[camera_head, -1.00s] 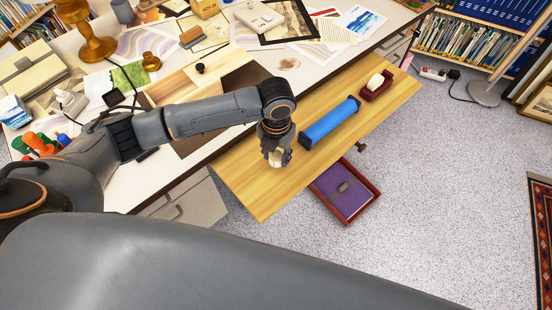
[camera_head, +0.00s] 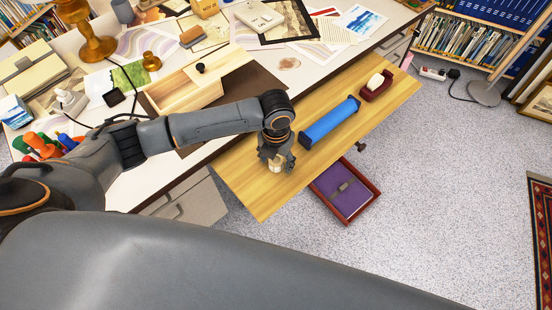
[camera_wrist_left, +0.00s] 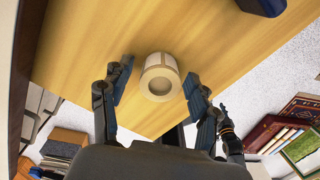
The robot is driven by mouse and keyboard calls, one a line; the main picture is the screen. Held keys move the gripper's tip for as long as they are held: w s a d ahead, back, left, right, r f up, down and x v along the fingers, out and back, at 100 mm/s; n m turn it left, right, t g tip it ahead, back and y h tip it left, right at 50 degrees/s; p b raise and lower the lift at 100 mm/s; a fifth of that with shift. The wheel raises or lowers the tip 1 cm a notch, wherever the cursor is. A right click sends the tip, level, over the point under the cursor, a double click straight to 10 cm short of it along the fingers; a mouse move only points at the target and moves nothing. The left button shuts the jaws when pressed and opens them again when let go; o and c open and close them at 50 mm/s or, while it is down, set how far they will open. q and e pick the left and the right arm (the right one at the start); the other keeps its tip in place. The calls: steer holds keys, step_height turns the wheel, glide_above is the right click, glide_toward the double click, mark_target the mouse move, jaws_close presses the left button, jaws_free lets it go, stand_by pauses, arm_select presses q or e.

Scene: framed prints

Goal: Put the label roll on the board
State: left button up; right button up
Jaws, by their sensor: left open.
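The pale label roll (camera_head: 275,168) is on the yellow wooden board (camera_head: 250,200), near its left front part. In the left wrist view the roll (camera_wrist_left: 160,77) shows one round hollow end, with the board (camera_wrist_left: 85,40) behind it. My left gripper (camera_head: 277,160) is low over the board, around the roll. In the left wrist view its fingers (camera_wrist_left: 156,76) are spread on either side of the roll, with gaps between them and it. In the head view the gripper partly hides the roll. My right gripper does not show.
A blue cylinder-like object (camera_head: 330,122) and a red tape dispenser (camera_head: 377,86) are on the board to the right. A red-rimmed purple tray (camera_head: 345,192) is below the board's edge. A wooden box (camera_head: 185,92) stands on the cluttered desk.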

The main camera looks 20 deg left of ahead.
mark_target(276, 160)
arm_select(q)
step_height(276, 160, up, 12)
steer(key=shift+r, duration=0.2)
steer(key=shift+f, duration=0.1)
stand_by(0.6)
